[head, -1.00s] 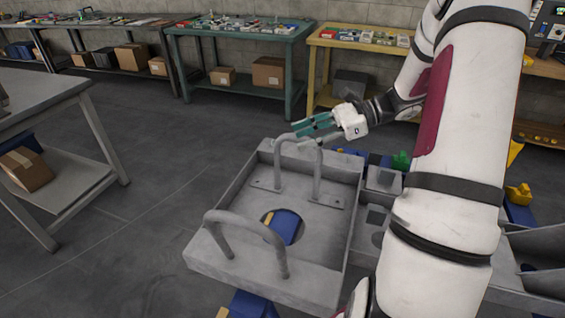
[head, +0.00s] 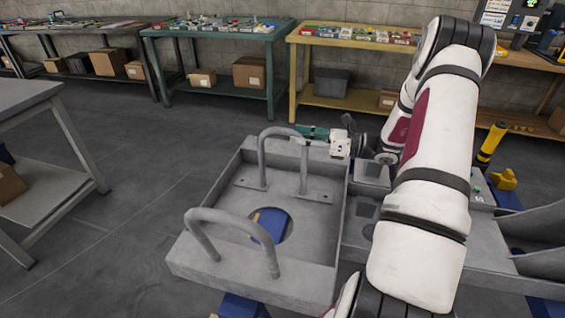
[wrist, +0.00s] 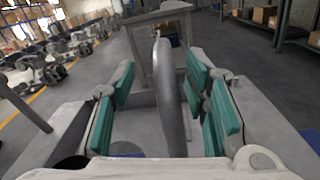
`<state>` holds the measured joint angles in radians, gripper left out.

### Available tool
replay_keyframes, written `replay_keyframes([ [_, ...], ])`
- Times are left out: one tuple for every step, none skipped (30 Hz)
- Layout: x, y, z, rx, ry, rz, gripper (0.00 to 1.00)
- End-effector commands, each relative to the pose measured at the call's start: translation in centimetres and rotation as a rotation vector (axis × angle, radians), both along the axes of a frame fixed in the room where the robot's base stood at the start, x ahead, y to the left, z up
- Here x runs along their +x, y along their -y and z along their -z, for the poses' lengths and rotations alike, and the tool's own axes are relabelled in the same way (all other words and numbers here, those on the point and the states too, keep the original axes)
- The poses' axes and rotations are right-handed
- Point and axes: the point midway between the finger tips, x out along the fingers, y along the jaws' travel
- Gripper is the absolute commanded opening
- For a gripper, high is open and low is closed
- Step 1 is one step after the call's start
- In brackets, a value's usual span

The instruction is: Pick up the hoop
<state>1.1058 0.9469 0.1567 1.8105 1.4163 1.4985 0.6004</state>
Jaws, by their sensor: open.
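Two grey hoops stand upright on a grey chassis tray (head: 300,273). The far hoop (head: 262,165) is by the tray's back edge; the near hoop (head: 192,232) is at its front. My gripper (head: 305,131) is at the top of the far hoop, its teal fingers partly overlapping the hoop's top bar. In the wrist view, my gripper (wrist: 163,82) has its teal fingers apart on both sides of a grey hoop bar (wrist: 166,105), with gaps visible. Whether a finger touches the bar cannot be told.
A round hole (head: 285,222) in the tray floor shows blue below. More grey chassis parts (head: 480,250) lie to the right, with a yellow tool (head: 490,145) behind. A grey table (head: 35,105) stands left; benches (head: 215,35) line the wall. Floor between is open.

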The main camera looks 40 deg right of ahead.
Motion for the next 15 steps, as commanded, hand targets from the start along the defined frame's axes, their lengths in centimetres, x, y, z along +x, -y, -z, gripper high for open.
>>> replay_keyframes([
  [0.3, -0.3, 0.0, 0.000, 0.000, 0.000, 0.42],
  [0.4, -0.3, 0.0, 0.000, 0.000, 0.000, 0.42],
  [0.5, -0.4, 0.0, 0.000, 0.000, 0.001, 0.42],
  [0.6, -0.5, 0.0, 0.000, 0.000, 0.000, 0.42],
  [0.7, -0.5, 0.0, -0.001, 0.001, 0.000, 0.42],
  [0.9, -0.7, -0.1, -0.001, 0.001, 0.000, 0.42],
  [1.1, -0.8, -0.1, -0.001, 0.001, -0.001, 0.42],
  [1.3, -0.9, -0.2, -0.001, 0.001, -0.001, 0.42],
  [1.7, -1.1, -0.2, -0.002, 0.001, -0.002, 0.42],
  [2.0, -1.3, -0.3, -0.002, 0.001, -0.002, 0.42],
  [2.4, -1.5, -0.4, -0.002, 0.001, -0.002, 0.42],
  [3.0, -1.8, -0.5, -0.003, 0.001, -0.002, 0.42],
  [3.4, -2.1, -0.6, -0.002, 0.002, -0.003, 0.42],
  [3.7, -2.3, -0.6, -0.002, 0.002, -0.004, 0.42],
  [4.2, -2.7, -0.6, -0.001, 0.002, -0.002, 0.42],
])
